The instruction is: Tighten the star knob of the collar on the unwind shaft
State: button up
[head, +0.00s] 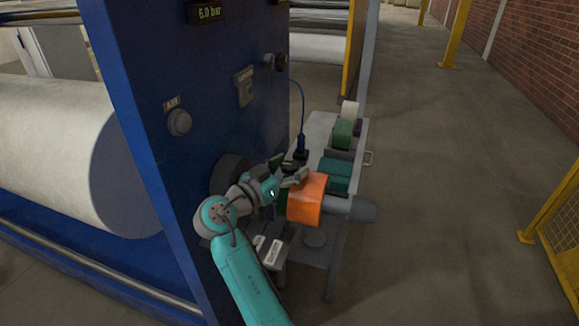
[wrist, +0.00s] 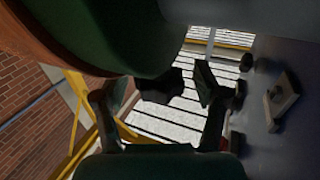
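The unwind shaft (head: 348,208) is a grey bar running out to the right from the blue machine frame. An orange roll (head: 307,199) sits on it, with a dark green part at its left side. My gripper (head: 297,176) is above the roll's left end. In the wrist view my gripper (wrist: 162,92) has its two fingers spread apart. A small dark piece (wrist: 160,86), perhaps the star knob, shows between the fingertips, beside a large dark green round face (wrist: 95,40). I cannot tell whether the fingers touch it.
A trolley (head: 320,125) beside the shaft carries green, white and teal rolls. The blue machine frame (head: 150,60) stands close at left. Open floor (head: 440,150) lies at right.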

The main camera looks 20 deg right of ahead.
jog(key=v, duration=1.2)
jog(key=shift+f, duration=0.1)
dwell(0.4)
